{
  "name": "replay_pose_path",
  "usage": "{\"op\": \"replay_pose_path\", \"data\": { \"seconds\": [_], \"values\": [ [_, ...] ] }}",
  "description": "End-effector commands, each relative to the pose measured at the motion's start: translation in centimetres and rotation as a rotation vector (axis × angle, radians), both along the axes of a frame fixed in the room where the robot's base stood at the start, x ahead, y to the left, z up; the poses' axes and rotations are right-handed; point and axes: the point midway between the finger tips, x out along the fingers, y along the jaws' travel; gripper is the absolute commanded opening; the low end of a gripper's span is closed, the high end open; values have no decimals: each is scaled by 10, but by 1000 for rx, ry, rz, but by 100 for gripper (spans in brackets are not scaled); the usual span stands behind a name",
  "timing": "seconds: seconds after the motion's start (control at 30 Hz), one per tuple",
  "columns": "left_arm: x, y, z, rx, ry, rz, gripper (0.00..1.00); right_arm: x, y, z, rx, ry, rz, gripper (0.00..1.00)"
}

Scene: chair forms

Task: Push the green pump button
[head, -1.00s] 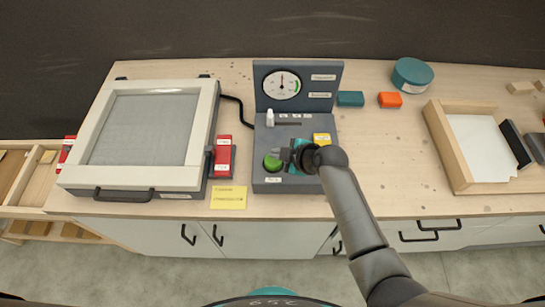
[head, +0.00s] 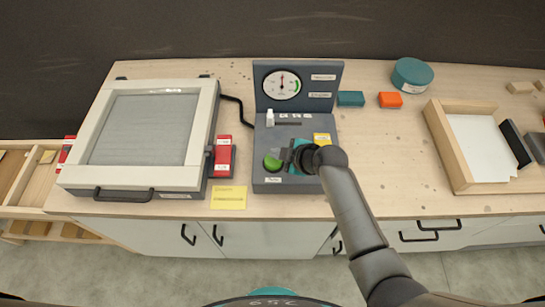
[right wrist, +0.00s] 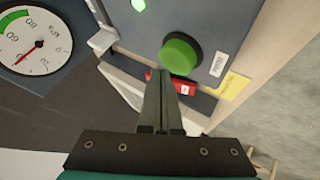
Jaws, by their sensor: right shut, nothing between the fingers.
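The green pump button (head: 272,162) is a round domed button at the front left of the dark grey control panel (head: 262,182). It also shows in the right wrist view (right wrist: 180,55), raised on its base. My right gripper (head: 284,156) is just right of the button, above the panel. In the right wrist view its fingers (right wrist: 167,74) are closed together and empty, with their tips at the near lower left edge of the button; I cannot tell whether they touch it. My left gripper is not in view.
A gauge (head: 282,84) with a red needle stands at the panel's back. A white lever (head: 270,118) is behind the button. A red switch box (head: 223,157) and a framed screen unit (head: 150,130) stand left.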

Motion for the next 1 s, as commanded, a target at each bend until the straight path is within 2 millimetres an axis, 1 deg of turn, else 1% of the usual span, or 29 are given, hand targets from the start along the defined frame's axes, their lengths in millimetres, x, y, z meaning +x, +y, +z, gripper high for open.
{"op": "replay_pose_path", "data": {
  "seconds": [0.2,0.6,1.0],
  "values": [
    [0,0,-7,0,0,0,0,0,0,-9,-1,0,-1,0],
    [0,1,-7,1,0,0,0,0,0,-9,0,0,0,0],
    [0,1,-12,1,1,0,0,0,0,-14,0,0,0,0]
  ]
}}
